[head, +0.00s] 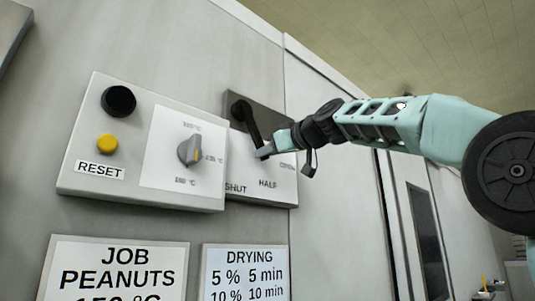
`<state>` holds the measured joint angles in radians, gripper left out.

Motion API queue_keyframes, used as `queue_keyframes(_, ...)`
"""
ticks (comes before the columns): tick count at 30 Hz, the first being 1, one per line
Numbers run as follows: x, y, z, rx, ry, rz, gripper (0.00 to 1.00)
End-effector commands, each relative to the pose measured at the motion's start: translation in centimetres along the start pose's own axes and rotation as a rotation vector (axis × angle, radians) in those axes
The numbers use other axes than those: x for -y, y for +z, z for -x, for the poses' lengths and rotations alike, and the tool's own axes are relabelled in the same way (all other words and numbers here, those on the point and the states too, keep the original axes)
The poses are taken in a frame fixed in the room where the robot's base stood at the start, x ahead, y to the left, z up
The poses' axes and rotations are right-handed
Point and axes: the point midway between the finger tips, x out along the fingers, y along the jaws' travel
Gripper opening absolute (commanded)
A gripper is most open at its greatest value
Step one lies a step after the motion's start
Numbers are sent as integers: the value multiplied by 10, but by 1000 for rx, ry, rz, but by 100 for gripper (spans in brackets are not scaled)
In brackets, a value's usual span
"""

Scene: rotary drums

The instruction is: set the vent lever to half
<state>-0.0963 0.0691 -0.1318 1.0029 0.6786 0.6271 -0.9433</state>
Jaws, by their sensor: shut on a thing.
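The vent lever (252,127) is a black handle on a grey panel (285,188) in the head view. It hangs from a round pivot at the panel's upper left and slants down to the right. Its lower end points roughly toward the word HALF (267,184); I cannot tell whether it is exactly in line. SHUT (236,188) is to the left of HALF, and a partly blurred word, seemingly OPEN (287,165), is to the upper right. My gripper (265,152) comes in from the right and is shut on the lever's lower end. The fingertips partly hide that end.
A white control box (85,150) stands close left of the lever panel, with a black button (118,101), a yellow reset button (107,144) and a grey temperature knob (189,151). Job and drying signs (245,275) are below. Free room lies right of the panel, in front of the wall.

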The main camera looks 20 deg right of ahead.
Motion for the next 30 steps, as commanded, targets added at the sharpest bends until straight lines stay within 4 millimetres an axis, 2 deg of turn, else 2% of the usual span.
queue_keyframes(7, 0, 0, 0, 0, 0, -2, 0)
queue_keyframes(8, 0, 0, 0, -1, 0, -2, 37)
queue_keyframes(9, 0, 0, 0, -1, 1, -2, 48)
queue_keyframes(10, 0, 0, 0, -1, 0, -2, 54)
queue_keyframes(18, 0, 0, 1, -1, 0, -2, 54)
queue_keyframes(22, 0, 1, 9, -1, 1, -1, 54)
queue_keyframes(26, 1, 2, 29, -3, 3, -1, 54)
queue_keyframes(30, 1, 3, 62, -3, 4, -1, 54)
